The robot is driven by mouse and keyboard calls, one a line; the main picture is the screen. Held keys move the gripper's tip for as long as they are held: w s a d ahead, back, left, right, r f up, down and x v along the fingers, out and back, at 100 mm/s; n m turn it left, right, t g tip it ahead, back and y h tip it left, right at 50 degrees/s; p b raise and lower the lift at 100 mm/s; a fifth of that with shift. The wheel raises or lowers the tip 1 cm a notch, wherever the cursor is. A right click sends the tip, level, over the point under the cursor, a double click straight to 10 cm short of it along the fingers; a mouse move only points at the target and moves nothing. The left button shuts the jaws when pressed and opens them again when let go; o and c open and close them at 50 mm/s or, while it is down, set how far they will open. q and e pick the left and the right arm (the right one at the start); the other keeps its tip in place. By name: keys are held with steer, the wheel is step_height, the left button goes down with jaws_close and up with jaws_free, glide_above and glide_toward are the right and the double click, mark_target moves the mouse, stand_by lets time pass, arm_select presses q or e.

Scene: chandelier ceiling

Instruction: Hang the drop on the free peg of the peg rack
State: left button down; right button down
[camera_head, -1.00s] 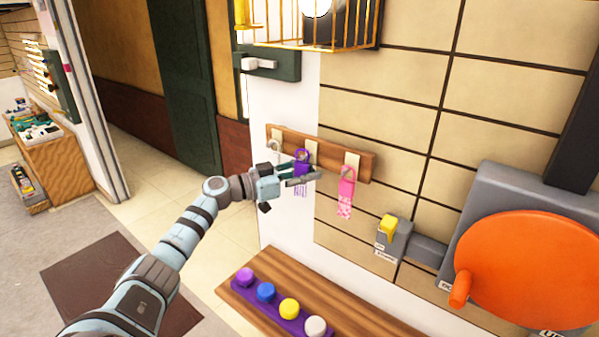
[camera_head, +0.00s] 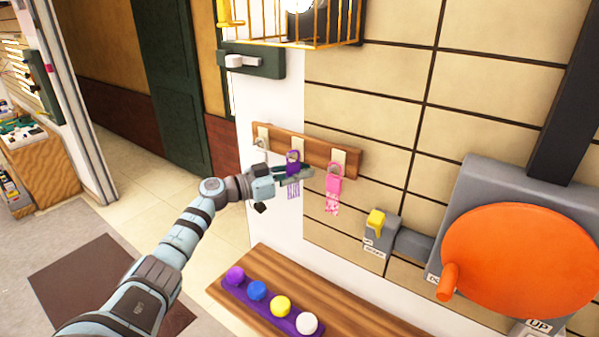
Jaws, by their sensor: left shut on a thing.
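The peg rack (camera_head: 318,159) is a wooden board on the wall with several pale peg plates. A pink drop (camera_head: 334,186) with a patterned tail hangs at its right plate. A purple drop (camera_head: 293,158) with a fringed tail is in front of the middle plate. My left gripper (camera_head: 298,173) reaches in from the left and is shut on the purple drop, its fingers covering part of it. I cannot tell whether the purple drop's ring is around the middle peg. A grey curved piece (camera_head: 262,144) shows at the left plate. My right gripper is not in view.
Below the rack is a wooden ledge (camera_head: 350,310) with a purple strip of coloured knobs (camera_head: 268,302). To the right are a yellow switch (camera_head: 376,220) and a large orange disc (camera_head: 519,262). A gold wire cage (camera_head: 300,25) is above the rack.

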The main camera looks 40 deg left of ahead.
arm_select(q)
steer(key=c, duration=1.7)
jaws_free()
steer(key=shift+w+f, duration=0.15)
steer(key=shift+w, duration=0.05)
steer(key=shift+o, duration=0.5)
steer(key=shift+w+a+f, duration=0.2)
steer(key=shift+w+f, duration=0.05)
steer(key=shift+w, duration=0.1)
steer(key=o, duration=0.6)
steer(key=shift+s+r, duration=0.15)
steer(key=shift+s, duration=0.05)
steer(key=shift+o, duration=0.2)
steer(key=shift+s+d+r, duration=0.1)
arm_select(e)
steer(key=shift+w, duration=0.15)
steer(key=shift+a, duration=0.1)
